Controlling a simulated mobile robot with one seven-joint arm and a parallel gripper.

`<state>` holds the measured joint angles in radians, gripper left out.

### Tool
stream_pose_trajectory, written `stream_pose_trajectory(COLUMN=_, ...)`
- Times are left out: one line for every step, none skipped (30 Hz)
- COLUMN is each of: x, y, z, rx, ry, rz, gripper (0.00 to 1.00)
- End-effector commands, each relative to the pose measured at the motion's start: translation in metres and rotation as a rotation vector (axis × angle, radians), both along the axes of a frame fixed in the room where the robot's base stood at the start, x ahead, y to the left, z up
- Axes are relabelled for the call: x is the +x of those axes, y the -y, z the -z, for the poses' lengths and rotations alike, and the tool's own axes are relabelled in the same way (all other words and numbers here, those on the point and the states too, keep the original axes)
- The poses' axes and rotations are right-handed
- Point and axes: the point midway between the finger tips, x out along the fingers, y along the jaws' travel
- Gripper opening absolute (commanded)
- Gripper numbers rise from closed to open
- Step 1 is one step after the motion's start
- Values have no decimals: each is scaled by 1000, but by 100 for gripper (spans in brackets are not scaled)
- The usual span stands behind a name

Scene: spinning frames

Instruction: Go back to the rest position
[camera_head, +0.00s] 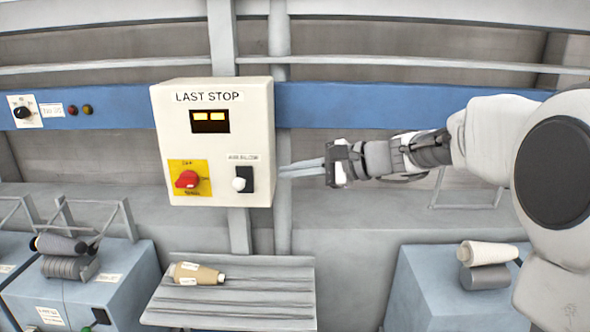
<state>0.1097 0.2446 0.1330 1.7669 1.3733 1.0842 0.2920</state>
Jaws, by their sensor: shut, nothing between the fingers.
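My gripper (290,169) reaches in from the right with its two fingers together and empty. Its fingertips point left and lie just right of the cream control box (222,140) in the picture. I cannot tell whether they touch its side. The box is labelled "LAST STOP" and has a dark display (210,121) with two lit yellow marks. Low on its face are a red rotary knob (187,179) on a yellow plate and a white toggle (239,184) on a dark plate. My arm fills the right side.
Blue machine units stand at left (120,285) and right (430,290), each with spools. A blue rail (345,106) runs behind the box. The space between box and right unit looks open.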

Motion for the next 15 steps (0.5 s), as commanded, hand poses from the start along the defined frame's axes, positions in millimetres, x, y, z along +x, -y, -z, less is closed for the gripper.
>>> stream_pose_trajectory(x=-3, y=0, z=0, rx=-12, ry=5, rz=-4, gripper=0)
stream_pose_trajectory(x=-7, y=1, z=1, rx=-26, ry=12, rz=-9, gripper=0)
stream_pose_trajectory(x=-14, y=2, z=3, rx=-53, ry=22, rz=-18, gripper=0)
stream_pose_trajectory(x=-20, y=3, z=4, rx=-81, ry=34, rz=-27, gripper=0)
stream_pose_trajectory(x=-28, y=4, z=7, rx=-112, ry=47, rz=-38, gripper=0)
stream_pose_trajectory(x=-40, y=7, z=11, rx=-164, ry=67, rz=-53, gripper=0)
stream_pose_trajectory(x=-51, y=10, z=14, rx=-208, ry=84, rz=-67, gripper=0)
stream_pose_trajectory(x=-62, y=14, z=18, rx=-254, ry=102, rz=-83, gripper=0)
stream_pose_trajectory(x=-77, y=19, z=23, rx=-318, ry=128, rz=-105, gripper=0)
stream_pose_trajectory(x=-88, y=24, z=27, rx=-368, ry=147, rz=-121, gripper=0)
stream_pose_trajectory(x=-98, y=29, z=32, rx=-417, ry=167, rz=-137, gripper=0)
stream_pose_trajectory(x=-113, y=37, z=37, rx=-482, ry=193, rz=-158, gripper=0)
stream_pose_trajectory(x=-123, y=43, z=42, rx=-528, ry=211, rz=-174, gripper=0)
stream_pose_trajectory(x=-133, y=49, z=46, rx=-577, ry=229, rz=-190, gripper=0)
stream_pose_trajectory(x=-147, y=58, z=52, rx=-639, ry=255, rz=-211, gripper=0)
